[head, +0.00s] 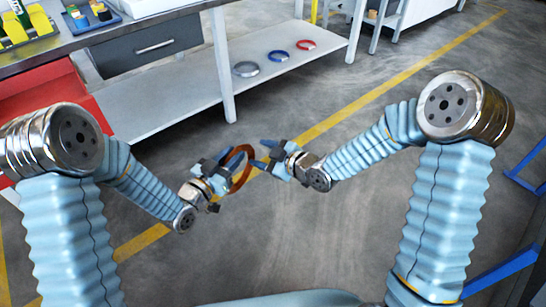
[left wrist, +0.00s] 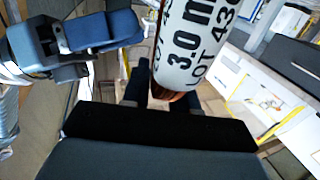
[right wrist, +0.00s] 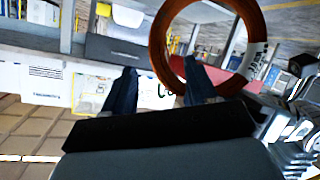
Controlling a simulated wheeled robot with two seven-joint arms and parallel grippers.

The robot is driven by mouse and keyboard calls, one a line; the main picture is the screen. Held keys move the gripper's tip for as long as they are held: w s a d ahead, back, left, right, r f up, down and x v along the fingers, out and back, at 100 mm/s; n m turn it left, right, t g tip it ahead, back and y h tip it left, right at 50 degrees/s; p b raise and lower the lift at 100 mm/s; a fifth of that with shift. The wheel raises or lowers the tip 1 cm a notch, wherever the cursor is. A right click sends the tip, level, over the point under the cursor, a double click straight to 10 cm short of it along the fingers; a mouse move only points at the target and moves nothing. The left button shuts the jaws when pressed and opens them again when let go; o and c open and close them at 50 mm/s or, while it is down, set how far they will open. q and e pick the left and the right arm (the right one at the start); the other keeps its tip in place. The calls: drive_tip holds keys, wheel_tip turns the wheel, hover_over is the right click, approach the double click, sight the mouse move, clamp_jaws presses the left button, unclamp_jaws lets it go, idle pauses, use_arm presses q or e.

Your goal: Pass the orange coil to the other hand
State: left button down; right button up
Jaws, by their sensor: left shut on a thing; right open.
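The orange coil (head: 241,173) is held upright in mid-air by my left gripper (head: 226,162), which is shut on it. In the left wrist view the coil's white printed label (left wrist: 195,45) rises from between the fingers. In the right wrist view the coil shows as an open ring (right wrist: 158,45). My right gripper (head: 264,154) is open and empty, just right of the coil in the head view. In the right wrist view its fingers (right wrist: 158,92) point toward the ring's lower left rim, and one overlaps the ring. I cannot tell whether they touch it.
A grey coil (head: 246,69), a blue coil (head: 278,56) and a red coil (head: 306,44) lie on the bench's lower shelf (head: 180,95). A red cabinet (head: 50,88) stands at the left. The floor below my grippers is clear, with a yellow line (head: 390,84) across it.

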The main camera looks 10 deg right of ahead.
sight(251, 151)
use_arm(q)
drive_tip(key=shift+r, duration=0.1)
use_arm(e)
drive_tip(key=x, duration=0.7)
drive_tip(key=shift+w+a+f, duration=0.15)
drive_tip(key=shift+w+a, duration=0.05)
drive_tip(key=shift+w, duration=0.05)
drive_tip(key=shift+s+a, duration=0.1)
clamp_jaws()
use_arm(q)
drive_tip(key=c, duration=0.8)
unclamp_jaws()
